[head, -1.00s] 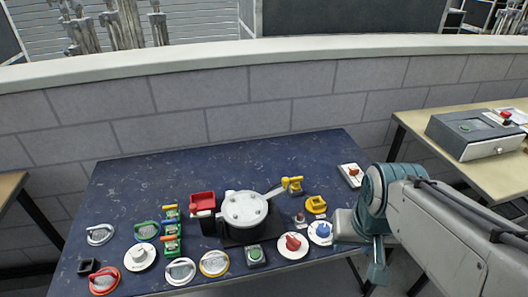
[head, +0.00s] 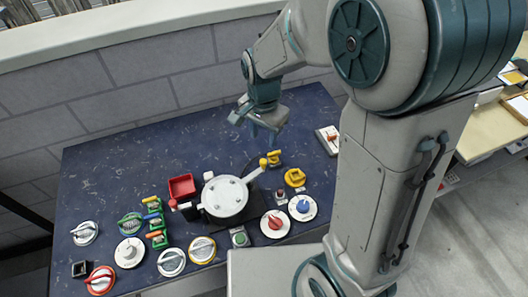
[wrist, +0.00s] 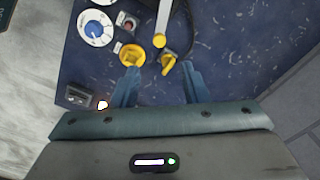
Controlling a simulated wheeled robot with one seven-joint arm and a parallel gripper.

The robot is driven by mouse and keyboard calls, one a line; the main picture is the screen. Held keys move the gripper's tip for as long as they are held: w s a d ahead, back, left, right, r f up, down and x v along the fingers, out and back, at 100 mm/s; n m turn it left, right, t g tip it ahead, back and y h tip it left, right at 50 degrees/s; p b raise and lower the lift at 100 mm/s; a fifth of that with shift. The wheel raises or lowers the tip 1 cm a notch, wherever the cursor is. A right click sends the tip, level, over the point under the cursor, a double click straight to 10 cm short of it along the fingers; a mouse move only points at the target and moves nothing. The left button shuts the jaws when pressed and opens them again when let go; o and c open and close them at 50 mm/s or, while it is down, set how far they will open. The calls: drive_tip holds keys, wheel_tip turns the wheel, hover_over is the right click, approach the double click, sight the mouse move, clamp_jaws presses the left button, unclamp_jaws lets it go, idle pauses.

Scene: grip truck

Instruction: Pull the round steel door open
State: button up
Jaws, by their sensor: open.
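The round steel door (head: 224,196) is a pale grey disc lying level over a dark base on the blue table (head: 110,165). A pale bar reaches from it up and right to a yellow end (head: 263,162). In the wrist view the bar (wrist: 163,18) enters from the top and its yellow end (wrist: 159,41) lies ahead of the fingers; the disc is out of that view. My gripper (head: 257,124) is open and empty, above the table beyond the bar's end. In the wrist view its two blue fingers (wrist: 160,72) stand apart, with nothing between them touching.
A yellow handle (head: 274,159) stands close to the bar's end. A yellow knob (head: 295,177), blue dial (head: 302,206), red dial (head: 274,223) and switch plate (head: 329,138) lie to the right. A red bin (head: 182,187) stands left of the door. The table's back left is clear.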

sight(264, 161)
wheel_tip(264, 161, down, 12)
drive_tip(key=shift+s+f+p, duration=0.1)
drive_tip(key=shift+p, duration=0.45)
clamp_jaws()
